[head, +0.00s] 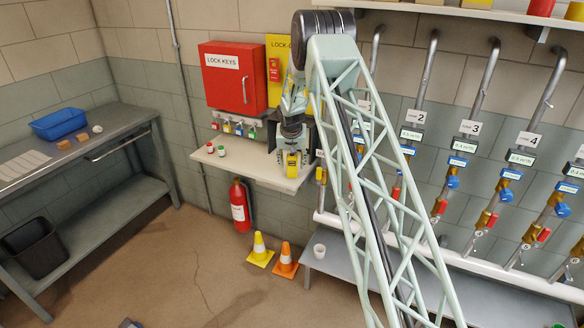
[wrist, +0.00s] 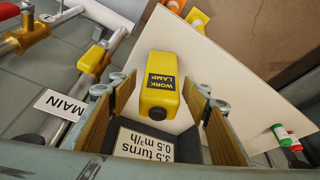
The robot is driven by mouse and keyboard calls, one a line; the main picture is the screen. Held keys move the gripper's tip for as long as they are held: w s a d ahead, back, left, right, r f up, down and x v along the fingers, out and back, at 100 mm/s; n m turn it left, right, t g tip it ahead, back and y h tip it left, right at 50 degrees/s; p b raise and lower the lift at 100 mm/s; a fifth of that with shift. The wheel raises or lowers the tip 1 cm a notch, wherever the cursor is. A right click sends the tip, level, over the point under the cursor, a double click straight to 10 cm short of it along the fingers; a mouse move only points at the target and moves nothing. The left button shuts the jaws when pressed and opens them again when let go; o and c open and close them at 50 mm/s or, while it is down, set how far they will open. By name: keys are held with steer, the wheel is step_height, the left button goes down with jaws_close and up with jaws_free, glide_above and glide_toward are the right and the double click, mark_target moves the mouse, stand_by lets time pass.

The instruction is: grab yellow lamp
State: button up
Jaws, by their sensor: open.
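The yellow lamp (head: 292,162), a block with a black "WORK LAMP" label and a dark round end, is on the pale wall shelf (head: 262,168). In the wrist view the lamp (wrist: 160,75) lies between my two fingers, with bare shelf (wrist: 225,72) around it. My gripper (head: 292,149) is at the lamp from above in the head view. In the wrist view my gripper (wrist: 158,92) is open, one finger on each side, with gaps visible beside the lamp. Contact at the fingertips is not clear.
A red and a green-capped small bottle (wrist: 285,136) stand on the shelf; they also show left of my gripper (head: 215,148). Pipes with a "MAIN" tag (wrist: 62,103) run close by. A "3.5 turns" card (wrist: 150,145) shows between my fingers. Cones (head: 260,250) stand on the floor.

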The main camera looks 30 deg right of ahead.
steer(key=c, duration=1.1)
steer(key=shift+r, duration=0.1)
steer(key=shift+r, duration=4.9)
